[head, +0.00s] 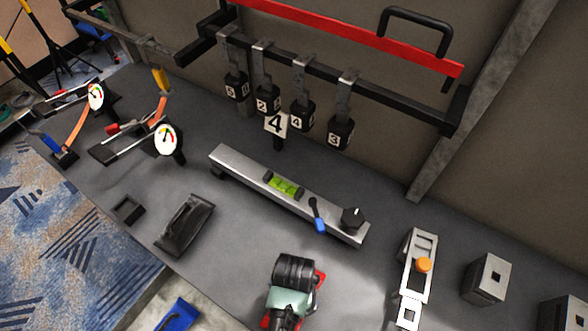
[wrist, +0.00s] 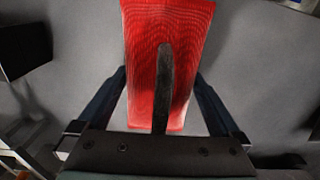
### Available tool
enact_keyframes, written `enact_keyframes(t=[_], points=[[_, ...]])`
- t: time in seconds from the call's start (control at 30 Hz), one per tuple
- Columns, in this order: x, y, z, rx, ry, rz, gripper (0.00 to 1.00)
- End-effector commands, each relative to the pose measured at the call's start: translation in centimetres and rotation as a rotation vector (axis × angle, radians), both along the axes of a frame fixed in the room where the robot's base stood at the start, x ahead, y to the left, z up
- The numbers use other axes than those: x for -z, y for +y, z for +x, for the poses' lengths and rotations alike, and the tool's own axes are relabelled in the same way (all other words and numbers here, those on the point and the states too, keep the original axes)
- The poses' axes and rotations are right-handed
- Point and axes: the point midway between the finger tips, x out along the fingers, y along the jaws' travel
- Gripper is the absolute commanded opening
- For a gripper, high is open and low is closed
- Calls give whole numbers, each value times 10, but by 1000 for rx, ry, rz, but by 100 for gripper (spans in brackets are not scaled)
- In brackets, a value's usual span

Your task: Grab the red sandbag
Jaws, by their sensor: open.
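The red sandbag (wrist: 140,50) fills the middle of the wrist view, with a dark strap or handle running along its middle. My gripper (wrist: 160,78) is open, with one dark finger on each side of the bag's lower part. I cannot tell whether the fingers touch it. In the head view my arm's end (head: 292,290) is at the bottom centre and hides most of the sandbag. Only red edges of the sandbag (head: 320,281) show beside it.
A metal bar with a green level (head: 284,186) lies behind my arm. A silver latch device (head: 417,270) and a metal block (head: 487,279) stand to the right. A black trowel-like tool (head: 184,224) lies left. Numbered black weights (head: 302,116) hang from a rail at the back.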

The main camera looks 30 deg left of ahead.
Motion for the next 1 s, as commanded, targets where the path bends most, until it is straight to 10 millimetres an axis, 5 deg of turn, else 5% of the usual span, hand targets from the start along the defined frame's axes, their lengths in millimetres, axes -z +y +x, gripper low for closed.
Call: enact_keyframes(t=[0.2, 0.73, 1.0], points=[[0, 0, 1, 1, -1, 0, 98], [0, 0, 1, 1, -1, 0, 3], [-2, 0, 3, 1, -7, 1, 0]])
